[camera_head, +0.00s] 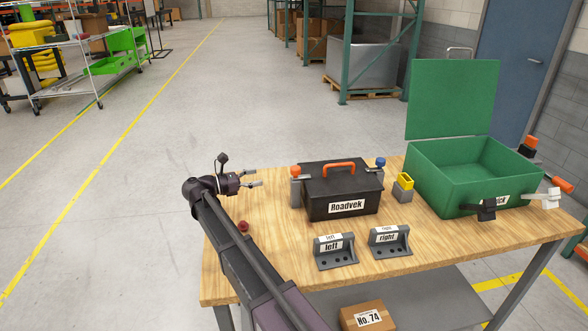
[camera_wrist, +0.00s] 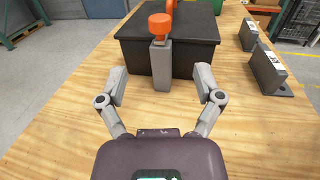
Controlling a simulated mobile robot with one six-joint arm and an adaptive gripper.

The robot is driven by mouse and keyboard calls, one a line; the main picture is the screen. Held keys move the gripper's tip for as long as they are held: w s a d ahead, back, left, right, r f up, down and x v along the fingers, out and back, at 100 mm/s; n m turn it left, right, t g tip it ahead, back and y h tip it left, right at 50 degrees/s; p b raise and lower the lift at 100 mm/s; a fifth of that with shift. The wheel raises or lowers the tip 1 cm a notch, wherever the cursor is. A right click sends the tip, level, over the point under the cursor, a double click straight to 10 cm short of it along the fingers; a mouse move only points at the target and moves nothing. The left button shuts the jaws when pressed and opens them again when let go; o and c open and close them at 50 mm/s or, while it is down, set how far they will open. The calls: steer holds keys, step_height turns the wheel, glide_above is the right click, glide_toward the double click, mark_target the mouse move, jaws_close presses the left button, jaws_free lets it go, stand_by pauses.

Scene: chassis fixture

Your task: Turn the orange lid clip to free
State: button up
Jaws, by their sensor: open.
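A black box (camera_head: 352,196) labelled "Roadvek" stands on the wooden table with an orange handle (camera_head: 338,168) on its lid. The orange lid clip (camera_head: 296,171) tops a grey post (camera_head: 295,192) at the box's left side. In the wrist view the orange clip (camera_wrist: 160,26) sits on its upright grey post (camera_wrist: 161,65), straight ahead against the dark box side. A blue clip (camera_head: 380,162) is at the box's right side. My gripper (camera_head: 258,178) is open and empty, left of the box. In the wrist view its fingers (camera_wrist: 162,88) are spread apart, short of the post.
Two grey brackets marked "left" (camera_head: 335,258) and "right" (camera_head: 390,240) stand in front of the box. A yellow-topped block (camera_head: 403,186) and an open green case (camera_head: 450,172) are to the right. A red knob (camera_head: 243,226) lies near my arm.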

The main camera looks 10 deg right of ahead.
mark_target(296, 167)
steer(key=shift+d, duration=0.1)
steer(key=w+d, duration=0.1)
steer(key=d, duration=0.8)
steer(key=w+d, duration=0.1)
steer(key=d, duration=0.3)
steer(key=shift+w+d, duration=0.15)
steer(key=shift+w, duration=0.15)
steer(key=c, duration=1.2)
